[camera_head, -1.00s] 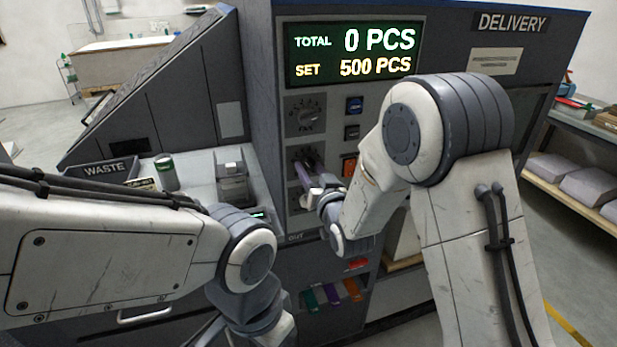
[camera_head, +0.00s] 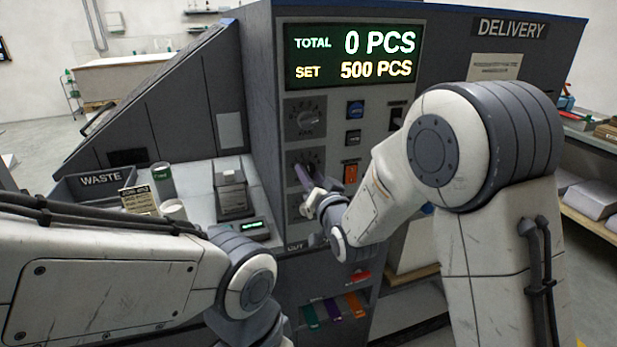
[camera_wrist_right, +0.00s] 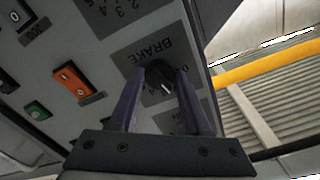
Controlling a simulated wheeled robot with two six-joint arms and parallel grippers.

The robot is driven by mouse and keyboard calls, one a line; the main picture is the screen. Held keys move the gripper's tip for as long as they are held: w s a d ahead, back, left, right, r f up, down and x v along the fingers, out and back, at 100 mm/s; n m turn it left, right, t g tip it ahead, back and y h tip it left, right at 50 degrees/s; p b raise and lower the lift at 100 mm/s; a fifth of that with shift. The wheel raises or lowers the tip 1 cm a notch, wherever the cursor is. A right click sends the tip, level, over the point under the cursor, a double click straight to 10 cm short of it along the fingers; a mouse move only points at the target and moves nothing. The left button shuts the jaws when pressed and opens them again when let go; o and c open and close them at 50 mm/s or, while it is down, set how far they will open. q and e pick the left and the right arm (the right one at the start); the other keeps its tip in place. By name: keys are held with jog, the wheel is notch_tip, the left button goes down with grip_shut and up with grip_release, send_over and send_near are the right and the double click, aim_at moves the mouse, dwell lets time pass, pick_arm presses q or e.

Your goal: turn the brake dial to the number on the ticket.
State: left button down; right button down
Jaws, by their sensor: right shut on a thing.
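The brake dial (camera_wrist_right: 160,82) is a dark round knob with a pale pointer line, on a dark plate lettered BRAKE in the right wrist view. My right gripper (camera_wrist_right: 158,95) is shut on it, one purple-grey finger on each side. In the head view my right gripper (camera_head: 308,178) reaches the middle of a column of dials on the panel. The number at the pointer is not legible. A small printed card (camera_head: 137,198) stands by the waste bin; I cannot read it or tell whether it is the ticket. My left gripper is out of view below my left arm.
Another dial (camera_head: 306,118) sits above on the panel. Blue and black buttons and an orange switch (camera_head: 350,173) are close to my right gripper. A display (camera_head: 352,54) reads TOTAL 0 PCS, SET 500 PCS. A waste bin (camera_head: 100,180) and cups stand at left.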

jog(key=shift+f, duration=0.1)
jog(key=shift+c, duration=1.8)
grip_release()
jog(key=shift+s, duration=0.15)
jog(key=b+v, duration=0.7)
jog(key=v, duration=0.3)
jog(key=shift+s, duration=0.15)
